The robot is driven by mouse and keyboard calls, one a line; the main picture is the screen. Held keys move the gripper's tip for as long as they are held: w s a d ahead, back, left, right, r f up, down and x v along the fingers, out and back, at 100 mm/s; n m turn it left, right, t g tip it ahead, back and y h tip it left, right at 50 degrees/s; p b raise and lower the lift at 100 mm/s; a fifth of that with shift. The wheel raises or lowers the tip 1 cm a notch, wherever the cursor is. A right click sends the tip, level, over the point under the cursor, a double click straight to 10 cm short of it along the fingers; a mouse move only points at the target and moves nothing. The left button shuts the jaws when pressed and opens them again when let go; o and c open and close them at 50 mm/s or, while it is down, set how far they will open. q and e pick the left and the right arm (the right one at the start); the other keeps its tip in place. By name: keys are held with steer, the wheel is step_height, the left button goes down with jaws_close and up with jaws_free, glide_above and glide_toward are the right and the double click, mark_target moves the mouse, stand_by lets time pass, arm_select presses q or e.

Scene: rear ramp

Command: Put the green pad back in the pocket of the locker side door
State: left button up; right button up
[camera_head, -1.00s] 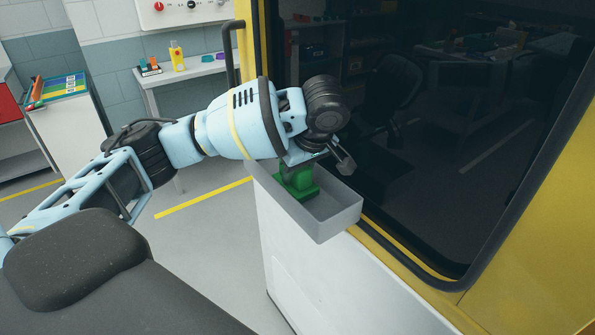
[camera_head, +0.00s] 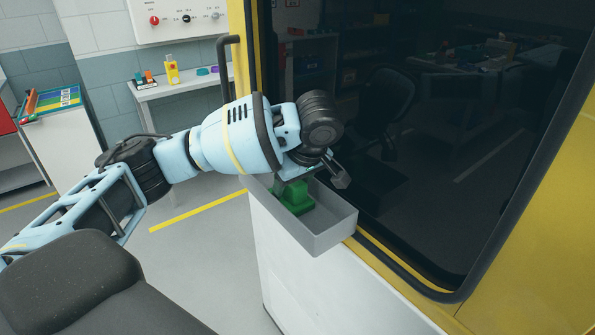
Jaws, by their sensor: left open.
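The green pad (camera_head: 295,197) is a small green block inside the grey pocket (camera_head: 318,241), an open tray on the white locker side door (camera_head: 300,275). It sits toward the left end of the pocket. My left gripper (camera_head: 312,178) is over the pocket, just above the pad, with its jaws open. One grey finger shows to the right of the pad; the other is mostly hidden by the wrist. The wrist hides part of the pad's top and the pocket's back left. My right gripper is not in view.
A yellow-framed dark glass panel (camera_head: 430,130) stands right behind the pocket, with a dark handle (camera_head: 226,65) at its left. A white table (camera_head: 180,88) with small items and a cabinet with a colourful tray (camera_head: 52,101) stand further back. Floor left of the door is clear.

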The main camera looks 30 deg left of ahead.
arm_select(q)
steer(key=v, duration=1.2)
stand_by(0.4)
